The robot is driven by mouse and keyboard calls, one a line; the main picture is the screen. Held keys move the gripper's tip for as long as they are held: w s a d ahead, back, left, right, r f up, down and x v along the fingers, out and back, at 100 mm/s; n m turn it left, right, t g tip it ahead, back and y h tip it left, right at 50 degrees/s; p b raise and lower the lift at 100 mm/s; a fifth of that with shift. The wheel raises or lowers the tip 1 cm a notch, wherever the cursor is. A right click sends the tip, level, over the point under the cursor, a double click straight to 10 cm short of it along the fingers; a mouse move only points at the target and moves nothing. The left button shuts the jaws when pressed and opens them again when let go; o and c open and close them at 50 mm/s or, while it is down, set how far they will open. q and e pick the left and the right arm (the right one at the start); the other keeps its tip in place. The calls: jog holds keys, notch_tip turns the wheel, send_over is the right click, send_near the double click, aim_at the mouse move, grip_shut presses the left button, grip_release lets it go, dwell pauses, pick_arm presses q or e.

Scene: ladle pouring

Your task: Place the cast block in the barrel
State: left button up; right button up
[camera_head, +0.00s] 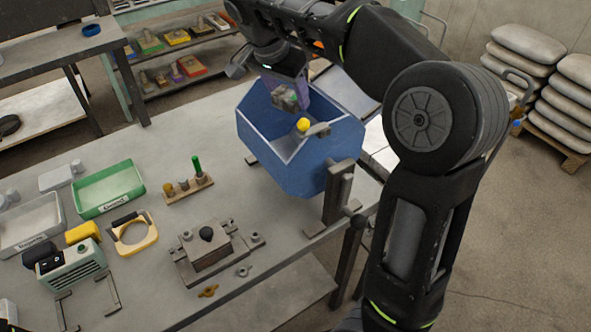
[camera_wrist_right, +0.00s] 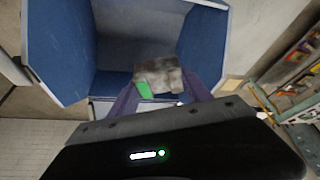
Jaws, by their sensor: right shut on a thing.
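The barrel (camera_head: 283,155) is a blue, many-sided open drum on a metal stand at the right end of the bench. It also fills the top of the right wrist view (camera_wrist_right: 62,50), with its mouth toward the camera. My right gripper (camera_head: 287,92) points down at the barrel mouth and is shut on the cast block (camera_wrist_right: 158,74). The block is a rough grey piece with a green patch, held between two purple fingers. In the head view the block (camera_head: 283,101) is partly hidden by the fingers. It appears within the mouth outline; its exact depth is unclear. My left gripper is not in view.
The bench also carries a green tray (camera_head: 108,188), a clamp fixture (camera_head: 207,250) and a peg stand (camera_head: 188,188). Stacked sacks (camera_head: 525,45) stand at the back right.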

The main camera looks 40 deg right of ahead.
jog(key=b, duration=0.4)
send_over(290, 155)
notch_tip(290, 155, down, 5)
jog(key=shift+r, duration=0.2)
jog(key=shift+f, duration=3.1)
notch_tip(290, 155, down, 3)
jog(key=shift+f+p, duration=0.1)
jog(key=shift+p, duration=0.2)
jog(key=shift+f, duration=0.35)
